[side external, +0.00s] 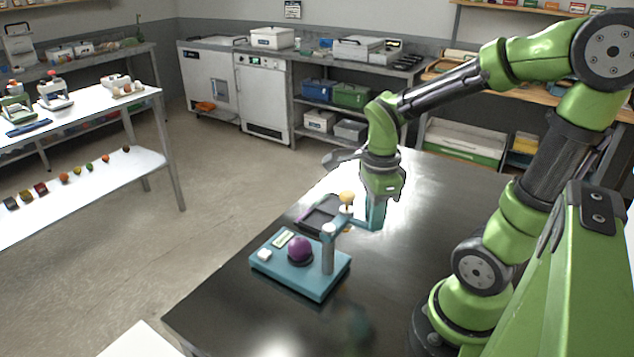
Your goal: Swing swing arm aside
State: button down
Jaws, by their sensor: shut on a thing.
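A teal base plate (291,283) lies on the dark table, with a grey upright post (328,255) near its right side. A teal swing arm (345,221) reaches from the post toward the upper right, out past the plate's edge. A tan round knob (347,197) stands above it. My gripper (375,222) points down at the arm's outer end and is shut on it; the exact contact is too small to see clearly. A purple ball (299,248) sits in a dark seat on the plate, left of the post, with nothing over it.
The dark table (440,190) is clear to the right and in front.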

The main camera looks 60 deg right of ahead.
jog(key=c, duration=1.1)
grip_release()
notch_tip(320, 180, up, 17)
jog(key=w+a+f+n+t+y, duration=0.1)
jog(key=a+f+n+t, duration=0.2)
jog(key=n, duration=0.8)
jog(key=w+a+f+n+t+y, duration=0.1)
jog(key=a+f+n+t, duration=0.2)
jog(key=n, duration=0.9)
jog(key=a+t, duration=0.1)
jog(key=a, duration=0.2)
jog(key=shift+w+a+f, duration=0.2)
jog(key=shift+w+a, duration=0.05)
